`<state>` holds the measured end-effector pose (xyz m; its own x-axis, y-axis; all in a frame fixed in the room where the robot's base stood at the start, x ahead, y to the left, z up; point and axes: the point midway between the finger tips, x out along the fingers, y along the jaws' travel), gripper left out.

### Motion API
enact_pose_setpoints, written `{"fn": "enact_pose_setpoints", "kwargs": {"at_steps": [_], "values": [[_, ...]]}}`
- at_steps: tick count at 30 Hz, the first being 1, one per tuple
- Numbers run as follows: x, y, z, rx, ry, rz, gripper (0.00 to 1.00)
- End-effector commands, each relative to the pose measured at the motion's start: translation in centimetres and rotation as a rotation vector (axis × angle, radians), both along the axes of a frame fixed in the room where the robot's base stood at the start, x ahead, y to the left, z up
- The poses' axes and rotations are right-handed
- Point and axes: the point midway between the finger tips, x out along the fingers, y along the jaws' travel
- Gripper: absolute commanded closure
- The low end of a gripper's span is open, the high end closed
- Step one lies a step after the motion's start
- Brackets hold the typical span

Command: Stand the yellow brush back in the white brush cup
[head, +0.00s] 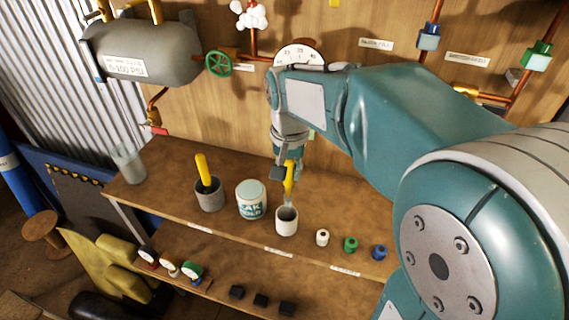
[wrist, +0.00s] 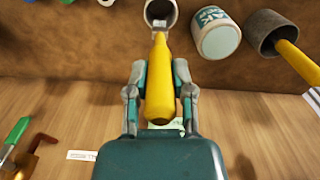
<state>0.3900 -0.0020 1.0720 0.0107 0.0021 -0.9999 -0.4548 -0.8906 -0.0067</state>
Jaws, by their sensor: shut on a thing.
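The yellow brush (head: 289,178) is held upright, handle up, in my gripper (head: 286,170). In the wrist view the two fingers of my gripper (wrist: 160,76) close on both sides of the yellow brush handle (wrist: 160,92). The white brush cup (head: 287,225) stands on the upper shelf directly below the brush. The brush's lower end overlaps the cup's mouth in both views; how deep it reaches inside is hard to tell.
A labelled can (head: 251,205) stands left of the white cup. Further left is a grey cup (head: 210,201) with another yellow-handled tool (head: 203,168). White, green (head: 350,244) and blue fittings sit to the right. A wooden wall with pipes and a gauge (head: 299,54) rises behind.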

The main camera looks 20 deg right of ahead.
Motion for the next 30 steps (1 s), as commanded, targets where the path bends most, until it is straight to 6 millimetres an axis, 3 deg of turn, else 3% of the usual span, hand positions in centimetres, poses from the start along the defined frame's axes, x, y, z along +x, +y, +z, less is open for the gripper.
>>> {"fn": "enact_pose_setpoints", "kwargs": {"at_steps": [30], "values": [[0.0,0.3,-7.0,-0.003,0.001,0.001,1.00]]}}
